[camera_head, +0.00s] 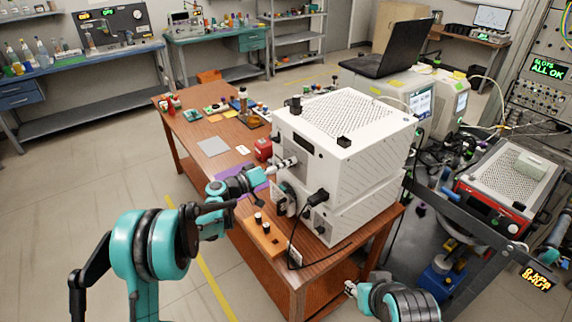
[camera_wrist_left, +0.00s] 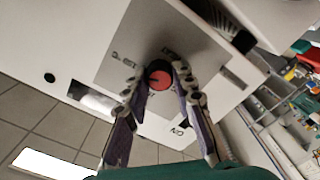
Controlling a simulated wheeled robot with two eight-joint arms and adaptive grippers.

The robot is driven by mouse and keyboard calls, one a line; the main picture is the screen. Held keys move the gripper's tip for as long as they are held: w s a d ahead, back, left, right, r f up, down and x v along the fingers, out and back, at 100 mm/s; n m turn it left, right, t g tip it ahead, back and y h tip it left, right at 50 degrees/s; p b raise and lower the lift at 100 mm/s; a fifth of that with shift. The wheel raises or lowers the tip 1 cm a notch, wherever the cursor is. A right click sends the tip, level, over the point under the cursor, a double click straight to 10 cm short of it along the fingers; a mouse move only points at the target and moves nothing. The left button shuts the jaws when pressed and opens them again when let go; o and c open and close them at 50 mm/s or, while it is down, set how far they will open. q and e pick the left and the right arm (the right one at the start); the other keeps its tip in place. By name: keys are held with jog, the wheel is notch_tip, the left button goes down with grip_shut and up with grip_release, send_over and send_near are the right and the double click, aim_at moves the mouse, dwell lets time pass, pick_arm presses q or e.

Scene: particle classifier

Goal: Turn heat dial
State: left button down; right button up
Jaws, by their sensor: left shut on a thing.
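The dial (camera_wrist_left: 160,81) is a round knob with a red face and a dark rim, set on a grey panel of the white machine (camera_head: 345,120). In the left wrist view, the fingers of my left gripper (camera_wrist_left: 159,73) are closed around it, one on each side. In the head view my left gripper (camera_head: 286,163) reaches the front face of the upper white box, and the dial is hidden there. My right gripper (camera_head: 351,288) is low at the bottom of the head view, away from the machine and small; its fingers are unclear.
The machine stands on a brown wooden table (camera_head: 190,128). A wooden block with small dark-topped pieces (camera_head: 262,236) and a black cable lie near its front. A red box (camera_head: 264,149) stands beside it. A black laptop (camera_head: 392,50) sits behind. A red-edged device (camera_head: 492,204) stands at right.

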pick_arm(q)
jog(key=c, duration=1.3)
grip_release()
jog(key=shift+f, duration=0.1)
jog(key=shift+o, duration=0.2)
jog(key=v, duration=1.2)
